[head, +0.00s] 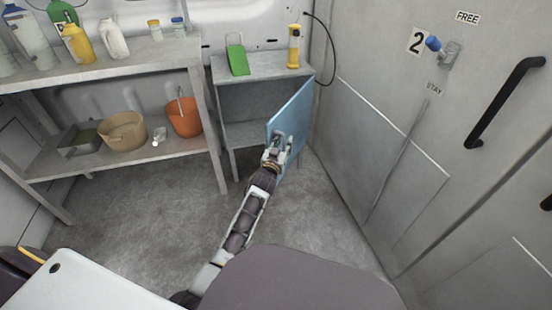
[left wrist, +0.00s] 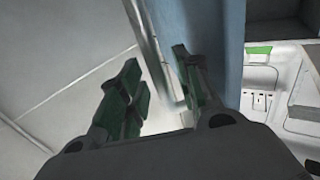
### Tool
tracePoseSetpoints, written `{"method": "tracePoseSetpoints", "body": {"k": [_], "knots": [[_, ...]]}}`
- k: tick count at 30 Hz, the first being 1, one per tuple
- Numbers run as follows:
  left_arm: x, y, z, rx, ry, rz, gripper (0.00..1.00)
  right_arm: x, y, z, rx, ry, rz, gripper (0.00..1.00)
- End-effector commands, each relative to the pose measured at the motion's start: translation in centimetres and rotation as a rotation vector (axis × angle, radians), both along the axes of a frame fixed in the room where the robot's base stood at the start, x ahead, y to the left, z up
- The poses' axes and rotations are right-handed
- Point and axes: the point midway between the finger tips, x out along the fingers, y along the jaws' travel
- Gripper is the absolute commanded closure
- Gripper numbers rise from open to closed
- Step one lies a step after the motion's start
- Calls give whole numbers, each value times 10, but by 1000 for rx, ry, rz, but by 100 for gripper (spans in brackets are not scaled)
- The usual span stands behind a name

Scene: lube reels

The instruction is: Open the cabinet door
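The grey cabinet (head: 222,100) stands at the back, with its interior showing. Its blue door (head: 293,108) is swung well out from the cabinet on the right side. My left gripper (head: 278,143) is at the door's lower near part. In the left wrist view, the two green-padded fingers (left wrist: 158,88) are apart, with a grey vertical bar, apparently the handle (left wrist: 148,40), between them. The right finger is close to the blue door (left wrist: 212,45); I cannot tell if it touches. My right gripper is not in view.
A shelf unit (head: 120,72) with bottles, a basket (head: 122,132) and an orange bucket (head: 184,118) stands left. A green item (head: 237,60) and yellow flashlight-like item (head: 294,46) are on the cabinet. The grey wall door (head: 400,130) is close on the right. The middle floor is clear.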

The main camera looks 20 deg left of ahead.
Motion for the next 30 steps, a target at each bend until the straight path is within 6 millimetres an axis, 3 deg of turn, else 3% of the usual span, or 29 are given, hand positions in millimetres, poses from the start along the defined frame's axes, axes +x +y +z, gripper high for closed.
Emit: {"method": "tracePoseSetpoints", "body": {"k": [30], "knots": [[-83, -1, 0, 0, 0, 0, 66, 1, 0, 1, 1, -3, -1, 60]]}}
